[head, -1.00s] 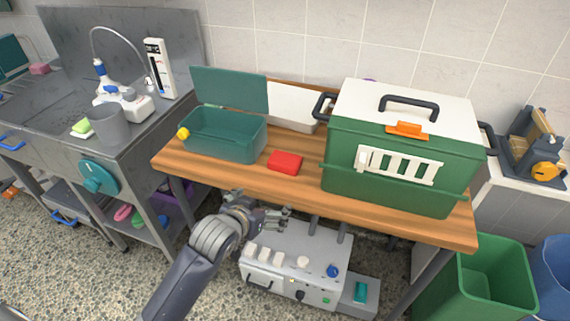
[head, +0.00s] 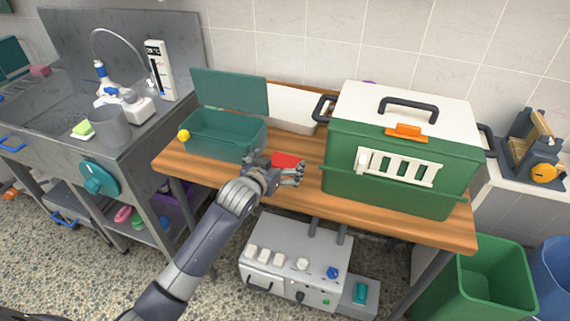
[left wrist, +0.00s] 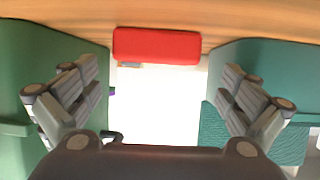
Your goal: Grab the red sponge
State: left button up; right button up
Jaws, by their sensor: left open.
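The red sponge (head: 288,160) lies on the wooden table between the green open box and the green kennel. In the head view my left gripper (head: 296,176) is at the near side of the sponge and hides part of it. In the left wrist view the sponge (left wrist: 157,46) is at the upper middle, beyond the two spread fingers. The gripper (left wrist: 158,98) is open with nothing between its fingers. My right gripper is in neither view.
The open green box (head: 222,135) stands left of the sponge, with a white bin (head: 292,107) behind. The green kennel with a white top (head: 395,160) stands close on the right. The wooden table (head: 290,204) is clear at its front edge. A grey control unit (head: 297,256) is below.

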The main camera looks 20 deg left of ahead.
aim_at(285, 160)
pick_arm(q)
jog(key=shift+x, duration=2.2)
jog(key=shift+d+f, duration=0.2)
jog(key=c, duration=0.9)
